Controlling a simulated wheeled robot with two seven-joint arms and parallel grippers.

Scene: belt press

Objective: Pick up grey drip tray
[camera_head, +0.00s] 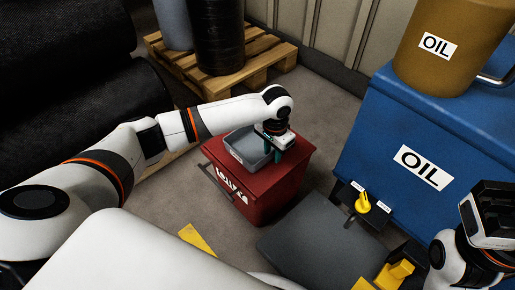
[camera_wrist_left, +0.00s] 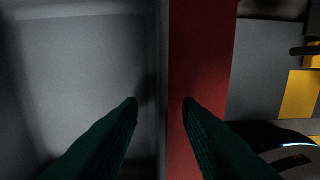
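The grey drip tray (camera_head: 240,151) is an open, shallow box on top of a red cabinet (camera_head: 285,170) with white lettering. My left gripper (camera_head: 271,156) points down at the tray's right side. In the left wrist view, the gripper (camera_wrist_left: 160,104) is open, with its dark green fingers apart. The tray (camera_wrist_left: 85,75) fills the left of that view, and its side wall runs between the fingers. One finger is over the tray's inside, the other over the red cabinet top. Contact with the wall cannot be told. My right arm shows at the right edge; its fingers cannot be made out.
A blue OIL tank (camera_head: 400,130) with a brown OIL drum (camera_head: 440,50) on it stands at the right. A dark grey panel (camera_head: 315,240) and a yellow knob (camera_head: 363,203) are in front. A wooden pallet (camera_head: 250,65) is behind, black rolls (camera_head: 70,120) at left.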

